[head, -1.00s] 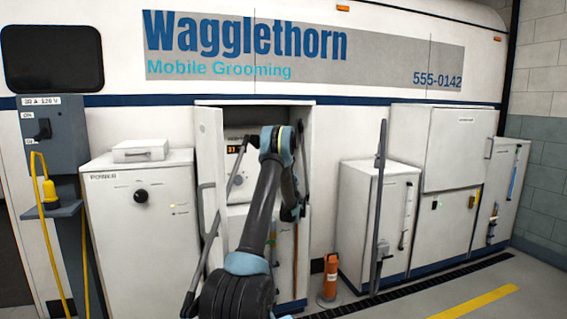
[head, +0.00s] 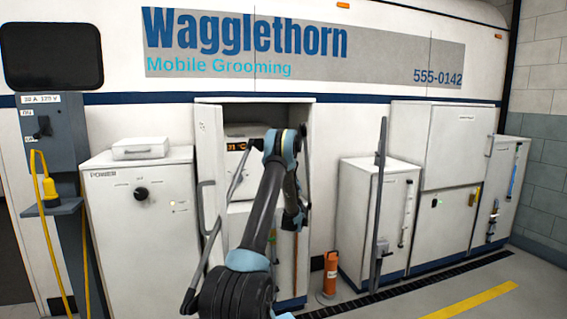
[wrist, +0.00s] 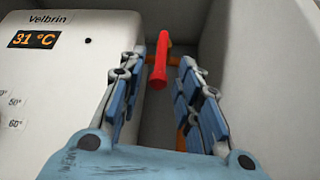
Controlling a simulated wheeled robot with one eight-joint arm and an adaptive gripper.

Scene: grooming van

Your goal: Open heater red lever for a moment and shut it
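The red lever (wrist: 160,62) shows in the wrist view, its handle pointing toward the camera, beside an orange pipe (wrist: 176,60). My gripper (wrist: 160,68) is open, with one blue-padded finger on each side of the lever. A gap shows on both sides, and I see no contact. The heater (wrist: 60,85) is a white box marked Velbrin, to the left, with its display (wrist: 34,40) at 31 °C. In the head view the heater (head: 235,132) sits inside an open cabinet. The lever is hidden there by my arm.
The cabinet door (head: 210,175) stands open on the left of my arm. The cabinet's inner wall (wrist: 245,60) is close on the right of my gripper. An orange cylinder (head: 330,272) stands on the floor to the right. A white power cabinet (head: 115,220) stands left.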

